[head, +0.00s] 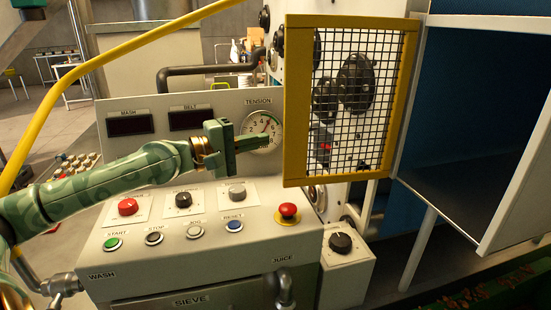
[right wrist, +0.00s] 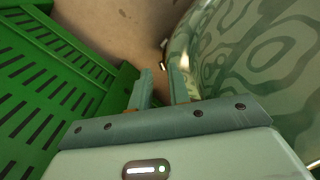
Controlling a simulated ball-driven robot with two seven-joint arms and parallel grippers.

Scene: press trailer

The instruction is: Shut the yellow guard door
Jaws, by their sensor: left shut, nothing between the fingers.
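The yellow guard door (head: 298,105), a yellow frame filled with black wire mesh, stands in front of the dark wheels at the upper right in the head view. Its left edge looks nearer to me than its right edge, so it seems swung out; the exact angle is hard to tell. My left gripper (head: 262,142) is shut and empty. Its fingers point right, in front of the tension gauge (head: 260,122) and just left of the door's left edge; I cannot see contact. My right gripper (right wrist: 163,88) shows only in the right wrist view, its fingers apart with nothing between them.
Below my left arm is a control panel with a red emergency button (head: 288,212) and several knobs. A yellow hose (head: 110,52) crosses above. An open cabinet (head: 518,150) stands right of the door. A green slatted crate (right wrist: 50,95) lies left of my right gripper.

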